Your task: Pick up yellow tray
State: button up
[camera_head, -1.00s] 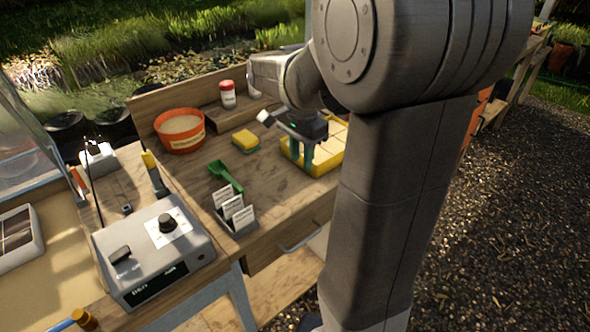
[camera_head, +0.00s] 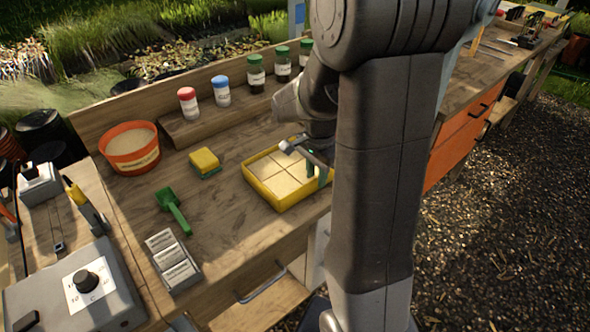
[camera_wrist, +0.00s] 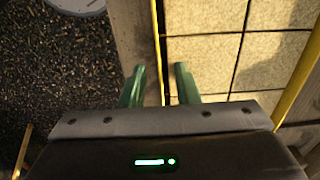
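The yellow tray (camera_head: 284,206) sits on the wooden bench in the head view, filled with square tan blocks (camera_head: 275,178). My gripper (camera_head: 317,177) is at the tray's right side, its green fingers pointing down, partly hidden by my arm. In the wrist view my gripper (camera_wrist: 161,78) is open. The fingers stand apart, with the thin yellow tray wall (camera_wrist: 159,45) running between them in the picture. The right finger lies over the blocks' side and the left over the bench edge side. I cannot tell how far they reach below the rim.
A yellow sponge (camera_head: 204,162), green scoop (camera_head: 173,209) and label holder (camera_head: 172,262) lie left of the tray. An orange bucket (camera_head: 131,148) stands farther left. Several capped jars line the back shelf (camera_head: 196,123). Bare bench surrounds the tray's left and front.

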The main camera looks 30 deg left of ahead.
grip_shut()
jog(key=shift+r, duration=0.1)
